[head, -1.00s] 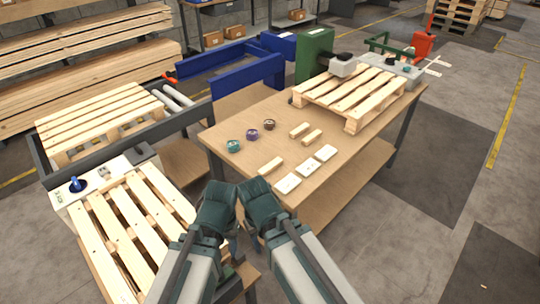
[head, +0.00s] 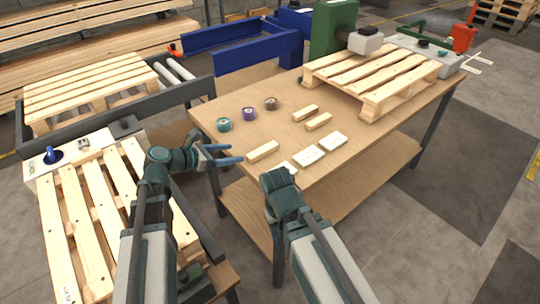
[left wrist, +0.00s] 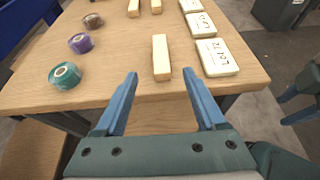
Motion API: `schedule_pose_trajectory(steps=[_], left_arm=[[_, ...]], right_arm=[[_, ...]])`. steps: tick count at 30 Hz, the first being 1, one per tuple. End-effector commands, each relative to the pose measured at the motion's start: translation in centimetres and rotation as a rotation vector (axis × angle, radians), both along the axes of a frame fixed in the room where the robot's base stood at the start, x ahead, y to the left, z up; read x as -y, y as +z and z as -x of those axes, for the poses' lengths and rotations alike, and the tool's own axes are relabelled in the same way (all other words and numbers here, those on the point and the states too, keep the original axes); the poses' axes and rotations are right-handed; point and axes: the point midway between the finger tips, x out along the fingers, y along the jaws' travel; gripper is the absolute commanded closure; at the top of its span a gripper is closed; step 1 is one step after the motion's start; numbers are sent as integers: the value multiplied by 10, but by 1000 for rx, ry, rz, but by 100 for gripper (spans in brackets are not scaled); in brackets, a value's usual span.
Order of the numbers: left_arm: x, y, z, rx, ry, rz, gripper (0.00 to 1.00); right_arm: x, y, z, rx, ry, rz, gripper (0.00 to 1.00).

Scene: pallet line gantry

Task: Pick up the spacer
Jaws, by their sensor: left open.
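A pale wooden spacer block (head: 262,152) lies flat near the front edge of the workbench. In the left wrist view the same block (left wrist: 161,55) lies lengthwise ahead, in line with the gap between my fingers. Two similar wooden blocks (head: 305,113) (head: 318,122) lie farther back. My left gripper (head: 239,154) is open and empty at the bench's front edge, just short of the nearest block and apart from it. My right arm's wrist (head: 280,190) is in front of the bench; its fingers are hidden in the head view. Part of it shows at the left wrist view's right edge.
Green (head: 224,125), purple (head: 249,114) and brown (head: 271,104) tape rolls lie left of the blocks. White lettered cards (head: 306,155) lie to the right of the nearest block. A wooden pallet (head: 375,75) covers the bench's far end. Another pallet (head: 85,225) stands left of my arm.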

Motion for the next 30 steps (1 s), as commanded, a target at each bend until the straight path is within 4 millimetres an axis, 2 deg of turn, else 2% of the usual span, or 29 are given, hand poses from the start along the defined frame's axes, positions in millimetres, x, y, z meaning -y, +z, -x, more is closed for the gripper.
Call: schedule_pose_trajectory(steps=[4,7,15,21,30], left_arm=[[-4,2,-3,-14,23,31,28],[2,-2,-7,-14,19,30,28],[40,-24,-34,-13,16,28,28],[58,-31,-47,-12,18,27,28],[63,-33,-49,-13,18,27,28]], right_arm=[[0,-2,0,0,0,0,50],[0,-5,0,0,0,0,50],[0,-27,0,0,0,0,50],[0,-34,0,0,0,0,50],[0,-36,0,0,0,0,50]])
